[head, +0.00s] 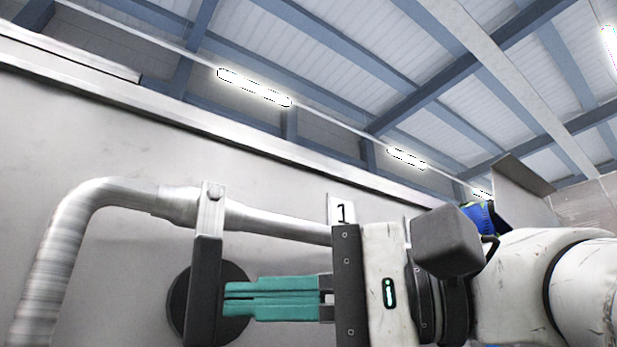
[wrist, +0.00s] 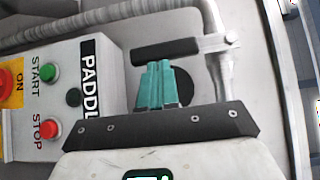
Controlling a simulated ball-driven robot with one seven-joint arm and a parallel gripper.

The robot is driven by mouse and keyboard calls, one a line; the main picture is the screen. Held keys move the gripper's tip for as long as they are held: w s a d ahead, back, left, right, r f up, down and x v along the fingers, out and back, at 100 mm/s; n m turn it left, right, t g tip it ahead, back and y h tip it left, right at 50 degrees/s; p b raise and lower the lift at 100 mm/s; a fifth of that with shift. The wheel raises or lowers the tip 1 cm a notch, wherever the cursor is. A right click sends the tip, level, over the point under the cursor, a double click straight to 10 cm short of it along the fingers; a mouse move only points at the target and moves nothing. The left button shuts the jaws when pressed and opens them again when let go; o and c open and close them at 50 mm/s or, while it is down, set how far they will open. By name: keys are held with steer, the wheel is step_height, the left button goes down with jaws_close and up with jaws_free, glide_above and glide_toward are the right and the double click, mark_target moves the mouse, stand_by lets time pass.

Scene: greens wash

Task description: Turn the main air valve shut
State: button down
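The air valve's dark grey lever (head: 205,280) hangs down from a bolt on the metal pipe (head: 280,228), roughly across the pipe's run. In the wrist view the lever (wrist: 165,50) lies sideways, with its pivot (wrist: 231,40) on the pipe at the right. My gripper (head: 228,298) has its teal fingers together, with nothing visible between them. The tips are right at the lever's side edge in the head view. In the wrist view my gripper's tips (wrist: 160,63) meet the lever's lower edge. I cannot tell whether they touch it.
A round black disc (head: 178,305) sits behind the lever on the pale wall (head: 120,150). A plate marked 1 (head: 342,211) is above my wrist. A control box (wrist: 55,85) with green START and red STOP buttons is left in the wrist view.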

steer(key=shift+s+a+f, duration=0.1)
steer(key=shift+a, duration=0.1)
stand_by(0.5)
steer(key=shift+d, duration=0.1)
steer(key=s+d+b, duration=0.1)
steer(key=d, duration=0.9)
steer(key=shift+s+d+b, duration=0.3)
steer(key=shift+s+b, duration=0.05)
steer(key=shift+b, duration=0.05)
steer(key=shift+f, duration=0.15)
